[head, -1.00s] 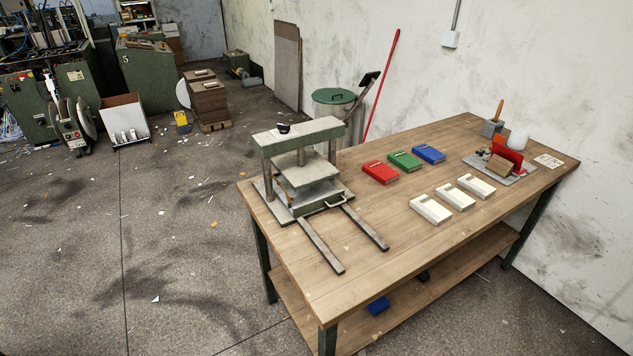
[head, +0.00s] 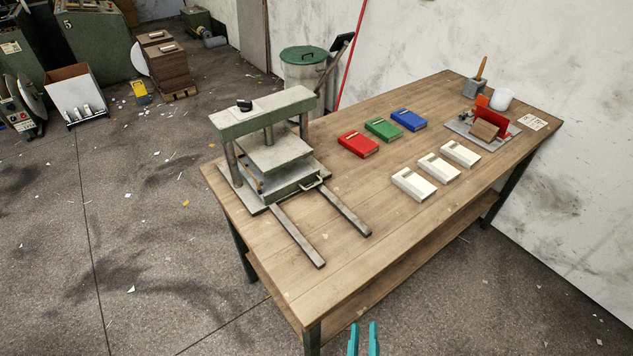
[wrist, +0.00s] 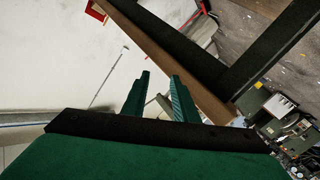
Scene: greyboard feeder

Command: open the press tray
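The press (head: 265,112) stands at the left end of the wooden table, with a green-grey top beam, posts and a pressing plate. Its tray (head: 290,188) sits low in the press, with a handle (head: 313,182) on its front. Two rails (head: 322,207) run out from the press across the tabletop, bare along their length. My gripper (head: 363,338) shows as two teal fingertips at the bottom edge of the head view, in front of the table and well apart from the handle. In the wrist view my gripper (wrist: 158,90) has a gap between its fingers and nothing held.
The wooden table (head: 340,265) carries red (head: 358,144), green (head: 383,129) and blue (head: 408,119) books, several white blocks (head: 412,184) and a small red fixture (head: 490,120) at the far right. Floor in front of the table is clear.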

